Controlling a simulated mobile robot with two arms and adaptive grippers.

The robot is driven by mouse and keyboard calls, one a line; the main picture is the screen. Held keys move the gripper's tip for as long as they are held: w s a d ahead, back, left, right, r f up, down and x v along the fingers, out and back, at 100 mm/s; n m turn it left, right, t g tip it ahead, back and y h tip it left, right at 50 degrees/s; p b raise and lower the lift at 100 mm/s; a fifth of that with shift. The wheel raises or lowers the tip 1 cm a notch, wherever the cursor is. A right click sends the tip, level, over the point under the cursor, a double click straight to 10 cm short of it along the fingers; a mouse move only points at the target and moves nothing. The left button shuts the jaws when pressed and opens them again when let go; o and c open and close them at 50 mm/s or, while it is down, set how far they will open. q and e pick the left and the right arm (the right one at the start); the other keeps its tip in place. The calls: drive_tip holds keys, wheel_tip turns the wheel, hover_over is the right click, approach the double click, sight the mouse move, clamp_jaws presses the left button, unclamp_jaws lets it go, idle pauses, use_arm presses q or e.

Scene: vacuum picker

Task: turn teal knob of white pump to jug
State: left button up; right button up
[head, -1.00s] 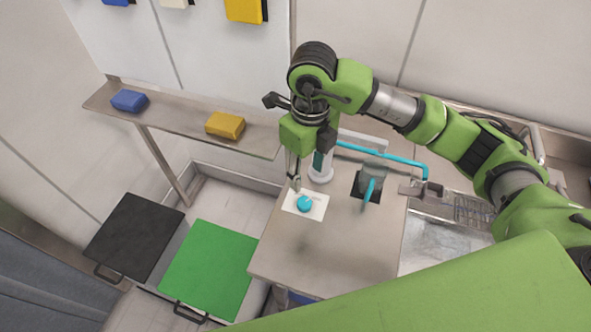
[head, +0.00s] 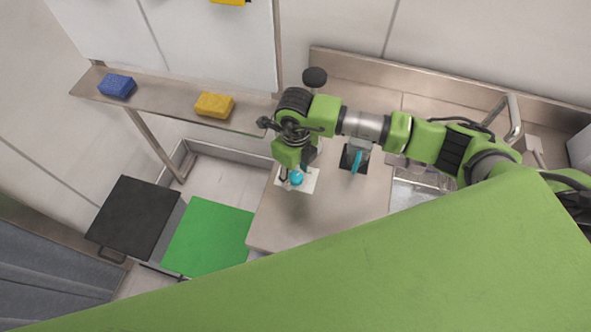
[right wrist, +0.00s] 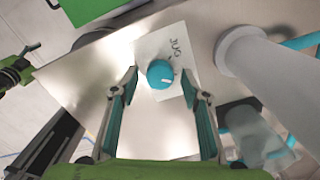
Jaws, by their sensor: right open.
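The teal knob (head: 296,178) sits on a white plate (head: 312,180) on the steel table. In the right wrist view the round knob (right wrist: 160,74) has a short white mark near its lower right, and the plate (right wrist: 150,48) carries small dark lettering. My right gripper (head: 290,177) is open above the knob. In the wrist view its two fingertips (right wrist: 159,75) stand on either side of the knob, with gaps. The white pump column (right wrist: 243,58) is right of the knob there; my arm mostly hides it in the head view. The clear jug (head: 361,151) has a teal handle. My left gripper is not seen.
The steel table (head: 330,212) is clear in front. A shelf (head: 160,102) holds a blue block (head: 117,86) and a yellow block (head: 214,104). A black-lidded bin (head: 133,215) and a green-lidded bin (head: 208,236) stand at the left. A sink (head: 418,187) lies at the right.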

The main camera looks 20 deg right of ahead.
drive_tip(key=shift+f, duration=0.35)
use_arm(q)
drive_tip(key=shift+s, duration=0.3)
use_arm(e)
drive_tip(key=c, duration=1.1)
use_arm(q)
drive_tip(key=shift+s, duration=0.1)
